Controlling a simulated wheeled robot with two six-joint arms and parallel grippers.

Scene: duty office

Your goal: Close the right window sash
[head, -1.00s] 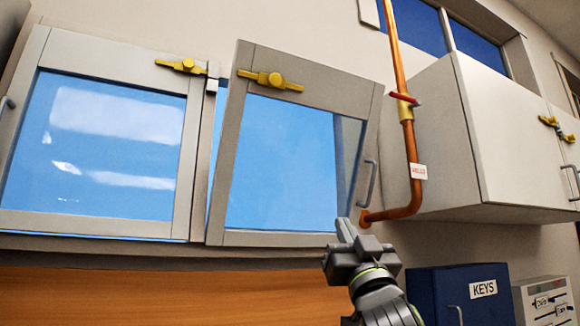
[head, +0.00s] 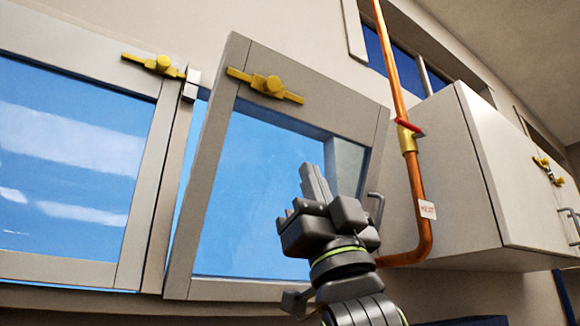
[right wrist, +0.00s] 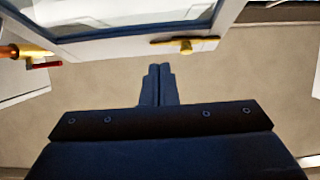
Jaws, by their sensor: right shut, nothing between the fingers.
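The right window sash (head: 211,165) stands ajar in the head view, its pale frame tilted out from the window with a gap along its left side. A yellow latch (head: 266,84) is on its top rail, and a grey handle (head: 377,207) is on its right side. My right gripper (head: 315,183) is shut and empty, in front of the sash's lower right glass in the picture. In the right wrist view, the shut fingers (right wrist: 158,85) point toward the sash's frame and yellow latch (right wrist: 185,44), apart from them. My left gripper is not in view.
The left sash (head: 140,190) sits flat in its frame. A copper pipe (head: 414,185) with a red valve lever (head: 410,125) runs just right of the right sash. A white wall cabinet (head: 480,170) juts out beyond the pipe.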

